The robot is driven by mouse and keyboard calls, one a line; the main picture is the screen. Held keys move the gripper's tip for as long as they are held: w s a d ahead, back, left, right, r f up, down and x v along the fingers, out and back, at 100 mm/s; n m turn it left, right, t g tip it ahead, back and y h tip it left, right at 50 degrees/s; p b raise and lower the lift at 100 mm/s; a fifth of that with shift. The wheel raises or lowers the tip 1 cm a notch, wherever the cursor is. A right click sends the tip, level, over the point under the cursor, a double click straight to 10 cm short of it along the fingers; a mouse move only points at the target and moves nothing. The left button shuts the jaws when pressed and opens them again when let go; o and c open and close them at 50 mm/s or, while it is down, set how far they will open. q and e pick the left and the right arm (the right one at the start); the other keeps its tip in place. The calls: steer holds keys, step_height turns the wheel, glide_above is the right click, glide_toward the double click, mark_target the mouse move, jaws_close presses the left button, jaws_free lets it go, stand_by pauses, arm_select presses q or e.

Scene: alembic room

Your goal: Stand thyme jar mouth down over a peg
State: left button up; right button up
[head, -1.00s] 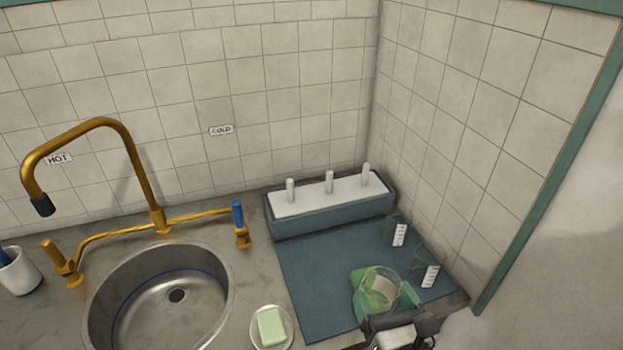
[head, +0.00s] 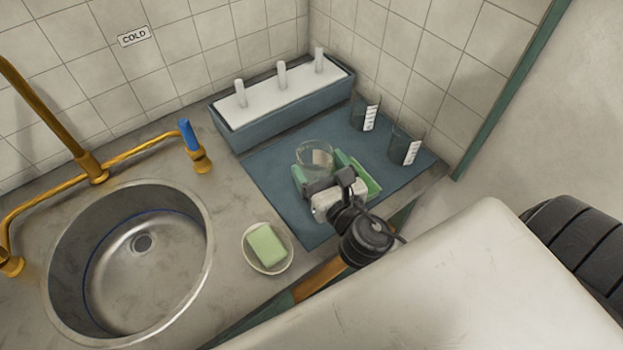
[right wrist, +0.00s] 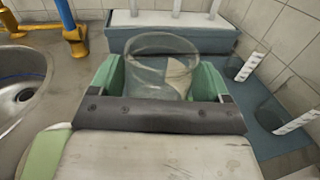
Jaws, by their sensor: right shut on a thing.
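The thyme jar, a clear glass jar (head: 315,157) with a pale label, is between the green fingers of my right gripper (head: 320,166) above the blue mat. In the right wrist view the jar (right wrist: 165,68) sits between the two green fingers (right wrist: 158,78), with a round rim facing up; I cannot tell whether this is its mouth or its base. The gripper is shut on it. Three white pegs, among them the middle peg (head: 282,75), stand upright and bare on a white-topped rack (head: 262,112) behind the jar. My left gripper is not in view.
Two clear beakers with white scales, a far one (head: 365,115) and a near one (head: 404,147), stand right of the jar on the mat (head: 265,165). A soap dish (head: 285,265), sink (head: 70,270) and brass tap with blue handle (head: 190,135) are left. Tiled walls close the corner.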

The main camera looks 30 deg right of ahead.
mark_target(311, 181)
steer(key=shift+w+a+f, duration=0.5)
steer(key=shift+w+a, duration=0.05)
steer(key=shift+a, duration=0.05)
step_height(311, 181, down, 4)
steer(key=shift+r+b, duration=0.25)
steer(key=shift+b, duration=0.55)
steer(key=shift+f, duration=0.3)
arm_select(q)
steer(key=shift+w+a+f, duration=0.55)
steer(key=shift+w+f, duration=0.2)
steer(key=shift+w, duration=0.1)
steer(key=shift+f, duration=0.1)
